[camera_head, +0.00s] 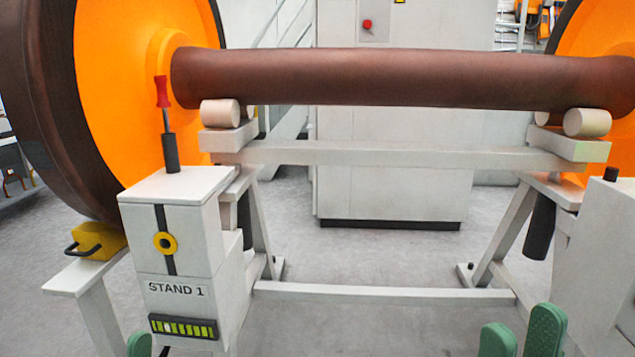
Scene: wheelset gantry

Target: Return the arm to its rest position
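My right gripper (522,335) shows at the bottom right as two green finger pads with a gap between them. It is open, and nothing shows between the pads. It is low in front of the gantry, apart from the right stand. Part of a green pad of my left gripper (139,345) shows at the bottom edge, left of the STAND 1 post (180,230). The rest of the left gripper is out of the picture or hidden, so its opening does not show.
The brown axle (400,78) with orange wheels (115,85) rests on rollers (220,112). A red-handled tool (162,92) stands upright in a black holder on the left post. A yellow block (97,240) sits on a ledge. Bare floor (370,262) lies between the stands.

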